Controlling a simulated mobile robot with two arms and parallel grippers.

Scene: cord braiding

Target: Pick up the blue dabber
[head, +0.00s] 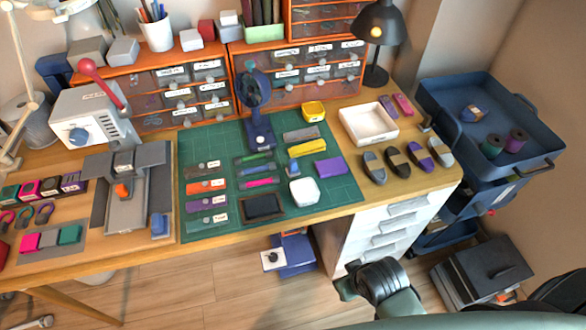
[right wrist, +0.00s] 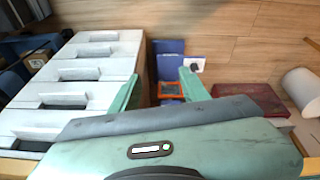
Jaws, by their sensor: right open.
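No object is clearly recognisable as a dabber. A slim blue stick-shaped piece (head: 262,170) lies on the green cutting mat (head: 330,187), between a green one (head: 255,157) and a pink one (head: 262,182); it may be the blue dabber, but it is too small to tell. My right gripper (head: 348,281) is in front of the table, below the mat and beside the white drawer unit, away from the blue piece. In the right wrist view its two green fingers (right wrist: 156,88) are spread, with nothing between them. My left gripper is out of view.
A white tray (head: 368,138) and several dark oval pieces (head: 398,164) sit at the table's right. The white drawer unit (head: 362,240) is close to my right gripper. A blue cart (head: 478,90) stands right.

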